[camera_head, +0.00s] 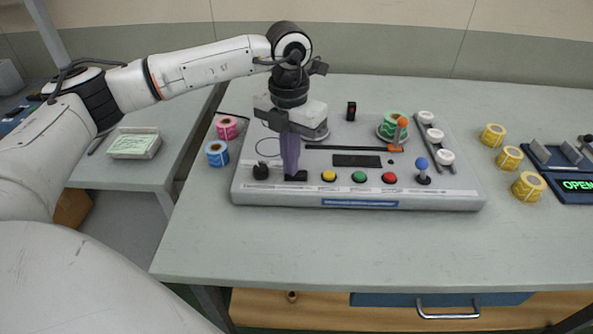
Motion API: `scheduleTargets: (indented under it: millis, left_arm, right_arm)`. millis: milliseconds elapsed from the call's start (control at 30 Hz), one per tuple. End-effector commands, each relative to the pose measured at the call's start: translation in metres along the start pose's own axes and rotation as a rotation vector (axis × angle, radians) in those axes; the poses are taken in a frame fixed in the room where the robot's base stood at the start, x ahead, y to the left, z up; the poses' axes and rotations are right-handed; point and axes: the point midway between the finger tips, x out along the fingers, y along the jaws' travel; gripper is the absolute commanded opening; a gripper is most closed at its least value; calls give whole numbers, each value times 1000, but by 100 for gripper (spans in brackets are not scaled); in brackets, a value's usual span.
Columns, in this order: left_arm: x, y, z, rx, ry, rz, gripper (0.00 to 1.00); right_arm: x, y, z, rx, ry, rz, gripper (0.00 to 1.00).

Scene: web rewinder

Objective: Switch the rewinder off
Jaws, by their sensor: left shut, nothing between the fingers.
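The rewinder (420,196) is a low grey machine on the table. Along its front edge are a black knob (261,172), a low black part (298,177), a yellow button (328,176), a green button (359,178), a red button (389,178) and a blue-topped lever (422,166). I cannot tell which one is the power switch. My left gripper (291,172) is shut and empty, pointing down over the low black part, partly hiding it. I cannot tell whether they touch. My right gripper is not in view.
Pink (227,127) and blue (217,152) rolls stand left, yellow rolls (510,157) right. A label tray (135,144) is far left. The table front (350,250) is clear.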

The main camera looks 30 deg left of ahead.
Motion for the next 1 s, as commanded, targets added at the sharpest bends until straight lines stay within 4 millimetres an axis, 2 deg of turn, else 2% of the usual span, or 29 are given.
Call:
scheduleTargets:
  millis: [733, 1000]
  left_arm:
    - [-62, 0, 0, 1, 0, -1, 0]
    - [-67, 0, 0, 1, 2, 0, 0]
  right_arm:
    - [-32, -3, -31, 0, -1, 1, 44]
    - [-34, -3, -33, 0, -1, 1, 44]
